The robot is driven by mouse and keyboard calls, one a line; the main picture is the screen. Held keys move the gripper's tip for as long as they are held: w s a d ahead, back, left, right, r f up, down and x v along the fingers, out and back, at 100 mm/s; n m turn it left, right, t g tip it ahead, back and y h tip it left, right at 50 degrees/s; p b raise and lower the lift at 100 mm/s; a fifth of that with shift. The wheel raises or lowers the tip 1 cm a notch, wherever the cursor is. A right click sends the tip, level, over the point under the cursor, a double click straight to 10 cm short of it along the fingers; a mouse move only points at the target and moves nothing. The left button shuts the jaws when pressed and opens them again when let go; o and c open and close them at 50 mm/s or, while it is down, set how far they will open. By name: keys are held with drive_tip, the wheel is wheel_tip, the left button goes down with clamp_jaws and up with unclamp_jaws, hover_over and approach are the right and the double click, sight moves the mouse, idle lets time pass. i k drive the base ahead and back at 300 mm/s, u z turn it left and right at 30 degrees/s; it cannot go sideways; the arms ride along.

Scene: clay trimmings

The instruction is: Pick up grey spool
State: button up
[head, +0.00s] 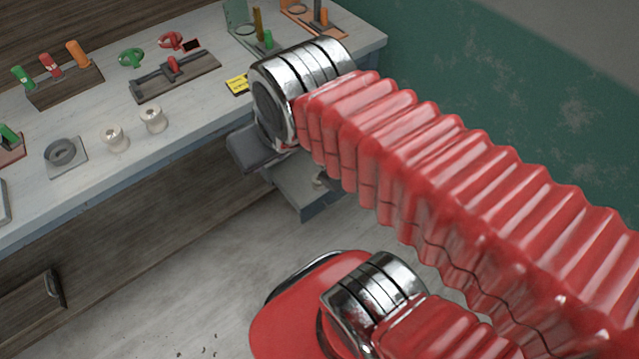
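Two small pale spools stand on the bench: the left one (115,138) and the right one (152,119). Both look off-white to light grey, so I cannot tell which counts as the grey one. A small greyish object (320,180) shows partly on a low ledge, mostly hidden by my red arm. My gripper (250,150) shows only as a dark grey part below the metal wrist, at the bench's front edge, right of the spools and apart from them. Its fingertips are not clear, and anything between them is hidden.
A dark grey ring (61,152) lies on a square pad left of the spools. Behind are a wooden rack (65,88) of coloured handles, a dark slotted block (175,76) and a yellow label (238,84). The bench (200,115) is bare right of the spools.

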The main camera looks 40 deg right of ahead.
sight(317, 185)
drive_tip(key=u, duration=3.45)
drive_tip(key=k, duration=1.05)
